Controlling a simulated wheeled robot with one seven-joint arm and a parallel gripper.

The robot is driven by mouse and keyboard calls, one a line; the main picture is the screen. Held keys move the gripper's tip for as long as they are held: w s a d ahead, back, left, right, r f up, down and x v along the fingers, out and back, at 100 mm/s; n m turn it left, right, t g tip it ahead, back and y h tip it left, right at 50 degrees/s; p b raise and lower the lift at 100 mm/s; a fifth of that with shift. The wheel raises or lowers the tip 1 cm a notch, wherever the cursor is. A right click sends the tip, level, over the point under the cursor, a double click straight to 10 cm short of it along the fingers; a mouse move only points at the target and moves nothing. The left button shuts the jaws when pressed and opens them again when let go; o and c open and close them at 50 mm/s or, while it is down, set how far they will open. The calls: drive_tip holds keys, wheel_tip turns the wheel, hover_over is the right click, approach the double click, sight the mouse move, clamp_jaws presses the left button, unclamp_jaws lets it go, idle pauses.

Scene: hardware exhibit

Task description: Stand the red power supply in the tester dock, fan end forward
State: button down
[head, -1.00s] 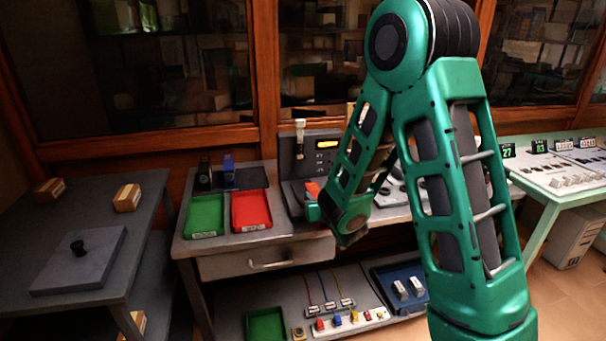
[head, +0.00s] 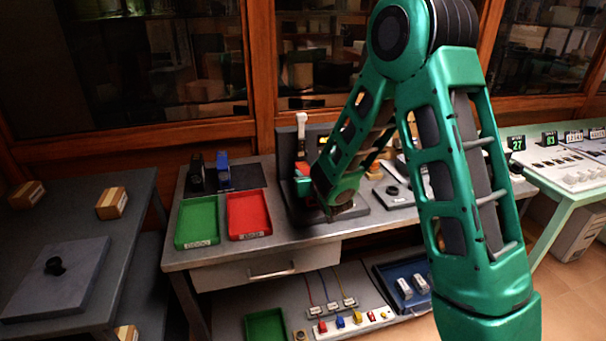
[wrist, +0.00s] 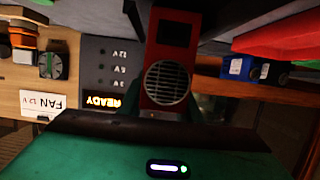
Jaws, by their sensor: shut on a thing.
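The red power supply (wrist: 160,98) is between my gripper's green fingers (wrist: 164,108) in the wrist view, its round fan grille facing the camera. My gripper is shut on it. The tester panel (wrist: 98,65) reads READY, upside down in the wrist view, beside the supply. My forearm covers much of the tester. I cannot tell whether the supply touches the dock.
A green tray (head: 197,222) and a red tray (head: 248,215) lie left of the tester. A blue block (head: 223,168) and a black one (head: 196,172) stand behind them. A side table (head: 75,245) stands at left.

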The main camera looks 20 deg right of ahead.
drive_tip(key=shift+w+d, duration=0.15)
drive_tip(key=shift+w, duration=0.45)
drive_tip(key=shift+s+d+f, duration=0.1)
drive_tip(key=shift+d+f, duration=0.1)
drive_tip(key=shift+f, duration=0.1)
drive_tip(key=shift+d, duration=0.1)
drive_tip(key=shift+a, duration=0.2)
drive_tip(key=c, duration=1.3)
unclamp_jaws()
drive_tip(key=shift+f, duration=0.1)
drive_tip(key=shift+s, duration=0.1)
